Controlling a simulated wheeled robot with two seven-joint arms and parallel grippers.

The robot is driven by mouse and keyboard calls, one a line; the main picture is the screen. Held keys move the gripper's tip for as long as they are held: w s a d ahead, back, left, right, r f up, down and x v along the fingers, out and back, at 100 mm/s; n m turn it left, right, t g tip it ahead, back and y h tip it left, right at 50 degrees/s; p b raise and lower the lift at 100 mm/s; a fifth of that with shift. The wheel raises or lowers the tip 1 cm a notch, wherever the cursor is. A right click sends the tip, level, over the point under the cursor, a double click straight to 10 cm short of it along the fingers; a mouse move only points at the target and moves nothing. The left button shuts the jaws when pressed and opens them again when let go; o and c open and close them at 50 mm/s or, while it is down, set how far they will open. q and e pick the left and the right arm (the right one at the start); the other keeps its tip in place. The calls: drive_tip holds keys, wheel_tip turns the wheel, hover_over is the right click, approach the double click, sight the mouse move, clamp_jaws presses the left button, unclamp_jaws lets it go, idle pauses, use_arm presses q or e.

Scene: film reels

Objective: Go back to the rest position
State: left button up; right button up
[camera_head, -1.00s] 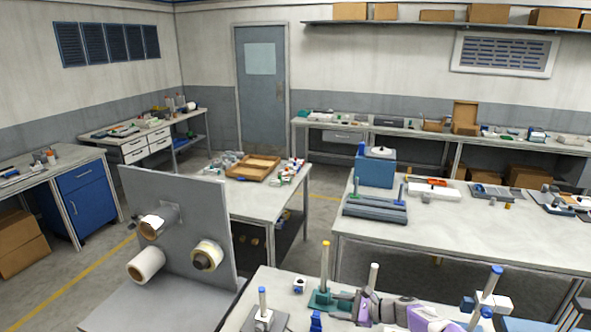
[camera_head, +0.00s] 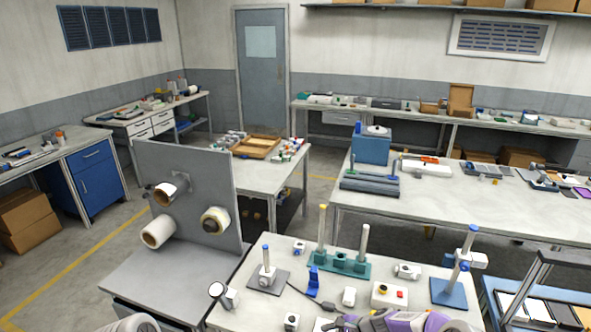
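A grey upright panel (camera_head: 200,172) stands at the left with several pegs. White and tan film reels sit on it: an upper left reel (camera_head: 167,193), a lower left reel (camera_head: 158,232) and a right reel (camera_head: 214,220). My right gripper (camera_head: 342,322) shows at the bottom edge, low over the near table (camera_head: 330,268). It has grey and purple parts and is partly cut off, so its fingers cannot be judged. A grey rounded piece at the bottom left looks like part of my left arm; the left gripper itself does not show.
On the near table stand a green base with two posts (camera_head: 340,262), a grey stand (camera_head: 267,276), a blue stand (camera_head: 455,285) and a box with a red button (camera_head: 389,295). A blue cart (camera_head: 545,293) is at the right. Floor shows at the left.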

drive_tip(key=s+f+n+g+h, duration=0.25)
drive_tip(key=s+f+n, duration=0.4)
drive_tip(key=s, duration=0.65)
drive_tip(key=s+f+n+h, duration=0.2)
drive_tip(key=s+n, duration=0.4)
drive_tip(key=s, duration=1.1)
wheel_tip(320, 180, down, 10)
drive_tip(key=a+b, duration=0.1)
drive_tip(key=b, duration=0.9)
drive_tip(key=shift+s+r, duration=0.15)
drive_tip(key=shift+s, duration=0.2)
drive_tip(key=shift+c, duration=0.6)
drive_tip(key=shift+a, duration=0.15)
